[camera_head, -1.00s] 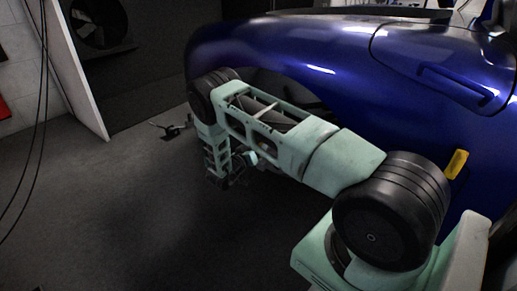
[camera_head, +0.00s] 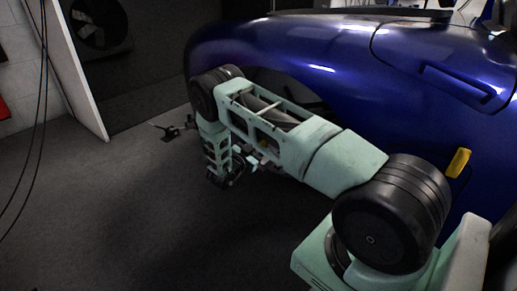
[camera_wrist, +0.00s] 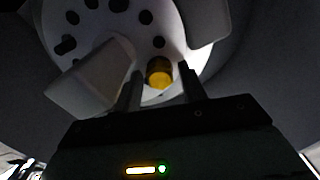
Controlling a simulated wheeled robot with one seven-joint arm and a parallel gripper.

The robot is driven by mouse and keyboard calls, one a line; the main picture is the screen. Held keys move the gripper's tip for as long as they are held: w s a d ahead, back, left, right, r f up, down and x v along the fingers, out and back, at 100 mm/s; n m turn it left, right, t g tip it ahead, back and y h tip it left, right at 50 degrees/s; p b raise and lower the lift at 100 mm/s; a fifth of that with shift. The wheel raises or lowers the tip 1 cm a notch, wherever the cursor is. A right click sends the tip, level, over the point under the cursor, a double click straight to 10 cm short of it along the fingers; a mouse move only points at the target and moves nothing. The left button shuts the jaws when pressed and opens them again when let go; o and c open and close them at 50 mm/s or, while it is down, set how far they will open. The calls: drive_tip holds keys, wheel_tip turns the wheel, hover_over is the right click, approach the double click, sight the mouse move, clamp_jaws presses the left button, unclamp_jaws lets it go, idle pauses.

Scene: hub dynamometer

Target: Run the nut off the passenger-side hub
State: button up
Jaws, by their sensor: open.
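In the wrist view, the nut (camera_wrist: 159,72) is a brass-yellow cylinder at the lower part of a pale round hub (camera_wrist: 112,22) with several dark holes. My gripper (camera_wrist: 161,88) is open. Its two dark fingers point toward the hub, one on each side of the nut in the picture. I cannot tell whether the fingertips reach the nut or touch it. In the head view, the hub and nut are hidden behind my arm and the fender, and the gripper end is small and dark by the wheel arch.
Pale blocks (camera_wrist: 92,78) stand out near the hub, left and upper right of the fingers. The blue car body (camera_head: 310,50) arches over my arm. A wall fan (camera_head: 98,25) and hanging cables (camera_head: 43,100) are at the left. The grey floor (camera_head: 110,220) in front is mostly clear.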

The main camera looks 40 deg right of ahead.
drive_tip(key=shift+c, duration=0.2)
clamp_jaws()
drive_tip(key=n+p, duration=0.1)
drive_tip(key=n, duration=1.1)
drive_tip(key=n+p, duration=0.1)
drive_tip(key=n, duration=1)
drive_tip(key=shift+w+a+n+p, duration=0.15)
drive_tip(key=shift+a+n+p, duration=0.05)
drive_tip(key=shift+n+p, duration=0.2)
drive_tip(key=shift+o, duration=0.2)
unclamp_jaws()
